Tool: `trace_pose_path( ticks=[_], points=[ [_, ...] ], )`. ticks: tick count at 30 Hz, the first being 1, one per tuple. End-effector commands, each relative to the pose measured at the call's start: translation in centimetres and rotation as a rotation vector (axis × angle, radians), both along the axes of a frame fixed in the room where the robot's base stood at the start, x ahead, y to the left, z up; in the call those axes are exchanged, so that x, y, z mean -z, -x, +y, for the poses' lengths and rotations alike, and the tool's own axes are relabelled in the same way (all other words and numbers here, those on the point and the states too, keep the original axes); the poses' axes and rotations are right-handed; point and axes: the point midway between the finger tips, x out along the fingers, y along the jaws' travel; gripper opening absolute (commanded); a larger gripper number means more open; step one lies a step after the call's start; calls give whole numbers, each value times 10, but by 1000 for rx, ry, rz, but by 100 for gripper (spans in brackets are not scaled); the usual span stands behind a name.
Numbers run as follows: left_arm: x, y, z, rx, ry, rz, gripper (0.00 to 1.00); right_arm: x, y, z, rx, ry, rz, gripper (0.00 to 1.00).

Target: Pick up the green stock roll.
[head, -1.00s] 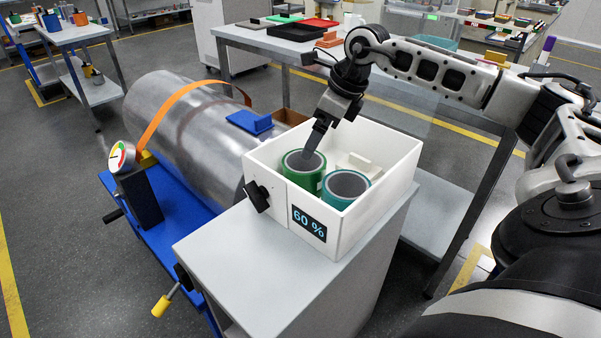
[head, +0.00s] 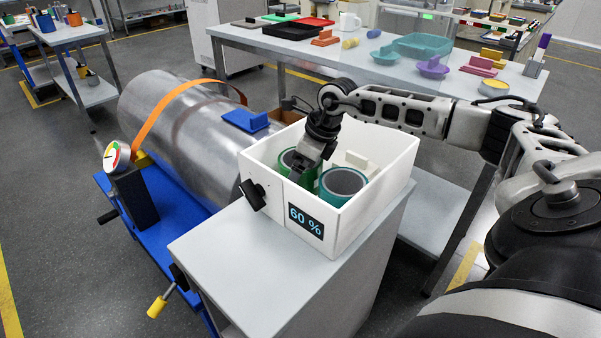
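The green stock roll (head: 287,158) stands upright in the left part of a white open box (head: 350,222). My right gripper (head: 302,170) comes down over it from above, its fingers at the roll's open top and hiding much of it. I cannot tell whether the fingers are closed on the roll's wall. A teal roll (head: 341,184) stands upright in the box just right of the green one. My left gripper is out of view.
The box sits on a grey cabinet (head: 235,245) and its walls surround the rolls. A pale block (head: 356,160) is behind the teal roll. A big metal cylinder (head: 165,120) on a blue cart is at the left. A table with trays (head: 420,46) stands behind.

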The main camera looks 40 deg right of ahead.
Motion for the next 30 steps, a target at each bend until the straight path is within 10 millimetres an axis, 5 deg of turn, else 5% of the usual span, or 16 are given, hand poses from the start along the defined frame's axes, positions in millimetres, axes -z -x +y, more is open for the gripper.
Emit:
trace_pose_path(
  ticks=[2, 7, 20, 30],
  points=[
    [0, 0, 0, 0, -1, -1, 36, 0, 0, 0, 0, 0, 0, 100],
    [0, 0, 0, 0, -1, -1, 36, 0, 0, 0, 0, 0, 0, 58],
    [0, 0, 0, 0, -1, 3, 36, -11, -1, 0, 0, -1, -4, 58],
    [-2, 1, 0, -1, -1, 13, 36, -67, -1, 0, 1, -1, -7, 58]
  ],
)
